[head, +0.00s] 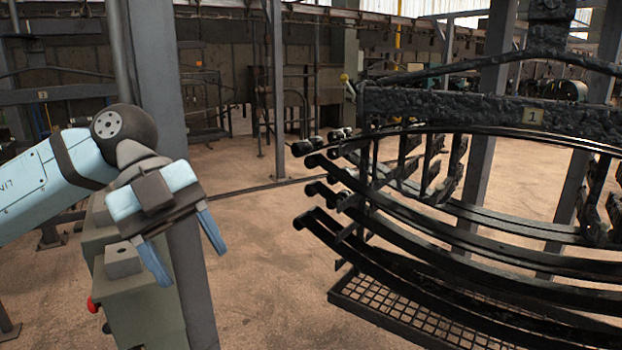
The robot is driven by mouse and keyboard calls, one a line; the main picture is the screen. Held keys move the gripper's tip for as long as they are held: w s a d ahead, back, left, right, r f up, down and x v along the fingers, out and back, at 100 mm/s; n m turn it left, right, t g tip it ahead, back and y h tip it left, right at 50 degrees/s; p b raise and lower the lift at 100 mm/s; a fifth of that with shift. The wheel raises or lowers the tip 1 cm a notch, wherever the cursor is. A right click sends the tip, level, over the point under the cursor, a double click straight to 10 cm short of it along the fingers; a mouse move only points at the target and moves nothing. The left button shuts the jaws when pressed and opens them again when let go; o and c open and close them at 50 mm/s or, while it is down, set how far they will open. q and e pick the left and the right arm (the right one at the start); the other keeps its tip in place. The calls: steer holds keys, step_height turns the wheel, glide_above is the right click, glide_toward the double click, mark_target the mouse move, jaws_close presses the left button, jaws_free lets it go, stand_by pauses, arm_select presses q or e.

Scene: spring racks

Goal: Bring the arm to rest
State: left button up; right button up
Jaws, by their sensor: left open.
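My left arm comes in from the left, light blue with a dark round joint. My left gripper (183,249) points downward with its two blue fingers spread apart and nothing between them. It is in front of a grey post and a grey-green control box, well left of the spring rack (445,103). I cannot tell whether it touches the post or the box. My right gripper is not in view.
The black rack holds several curved leaf springs (400,262) with ends facing me, above a mesh tray (385,300). The control box (140,305) has a red button (93,304). A grey post (160,60) stands behind my gripper. Bare floor (265,260) lies between.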

arm_select(q)
steer(key=w+d+f+g+h+p, duration=0.1)
steer(key=d+f+g+h+p, duration=0.15)
steer(key=d+h, duration=0.85)
steer(key=w+a+f+n+t+y+p, duration=0.1)
steer(key=w+a+f+n+t, duration=0.25)
steer(key=f+n+t, duration=0.65)
steer(key=w+a+f+n+t+y+p, duration=0.15)
steer(key=w+a+f+n+t, duration=0.35)
steer(key=n+t, duration=0.8)
steer(key=s+a+f+n+g+y, duration=0.1)
steer(key=s+a+f+y, duration=0.2)
steer(key=s+f, duration=0.4)
steer(key=s+a+f+n+g+y+p, duration=0.1)
steer(key=s+f+y, duration=0.4)
steer(key=f, duration=0.7)
steer(key=s+a+f+n+g+y+p, duration=0.1)
steer(key=s+a+f+y, duration=0.3)
steer(key=s+f, duration=0.4)
step_height(320, 180, down, 2)
steer(key=shift+s+a+f+n+g, duration=0.2)
steer(key=shift+s+a+n+g, duration=0.15)
steer(key=shift+n+g, duration=0.35)
steer(key=shift+d, duration=0.1)
steer(key=shift+c, duration=0.2)
